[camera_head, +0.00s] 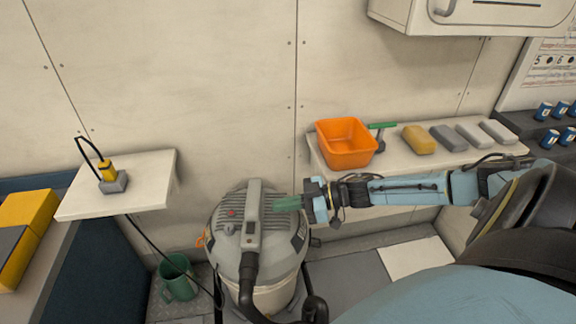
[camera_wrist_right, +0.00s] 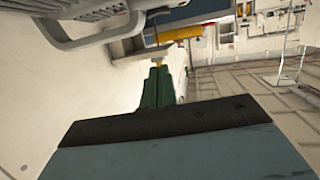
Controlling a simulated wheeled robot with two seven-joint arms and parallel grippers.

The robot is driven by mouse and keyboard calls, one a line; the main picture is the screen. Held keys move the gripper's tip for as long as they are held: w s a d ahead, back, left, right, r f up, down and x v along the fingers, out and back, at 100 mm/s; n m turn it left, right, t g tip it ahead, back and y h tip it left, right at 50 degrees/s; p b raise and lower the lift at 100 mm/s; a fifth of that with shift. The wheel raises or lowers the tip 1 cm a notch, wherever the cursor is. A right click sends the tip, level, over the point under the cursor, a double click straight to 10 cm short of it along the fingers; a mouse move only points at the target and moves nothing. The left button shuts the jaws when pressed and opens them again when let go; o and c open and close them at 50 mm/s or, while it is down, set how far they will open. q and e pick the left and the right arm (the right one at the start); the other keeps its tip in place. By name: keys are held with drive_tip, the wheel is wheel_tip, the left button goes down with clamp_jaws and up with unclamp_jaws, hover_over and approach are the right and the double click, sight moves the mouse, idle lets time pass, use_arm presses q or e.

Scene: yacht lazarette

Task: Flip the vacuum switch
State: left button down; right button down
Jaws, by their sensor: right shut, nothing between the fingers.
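The vacuum (camera_head: 278,238) stands upright on the floor by the wall, with a grey lid, a grey handle (camera_head: 251,215) across the top and a black hose. A small red spot (camera_head: 232,213) shows on the lid, left of the handle; I cannot tell whether it is the switch. My right gripper (camera_head: 276,204) has green fingers, shut and empty, at the right side of the handle. I cannot tell whether they touch it. In the right wrist view the fingers (camera_wrist_right: 158,70) point ahead, with grey ribbed parts (camera_wrist_right: 95,25) close at upper left. My left gripper is out of view.
A shelf (camera_head: 450,165) at right holds an orange bin (camera_head: 345,143) and several blocks. A small shelf (camera_head: 140,188) at left carries a yellow plug (camera_head: 107,171) with a black cord running down.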

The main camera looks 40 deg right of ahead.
hover_over(260, 226)
drive_tip(key=f, duration=0.1)
wheel_tip(260, 226, down, 4)
drive_tip(key=shift+r+b, duration=0.15)
drive_tip(key=shift+b, duration=0.3)
drive_tip(key=shift+f, duration=0.45)
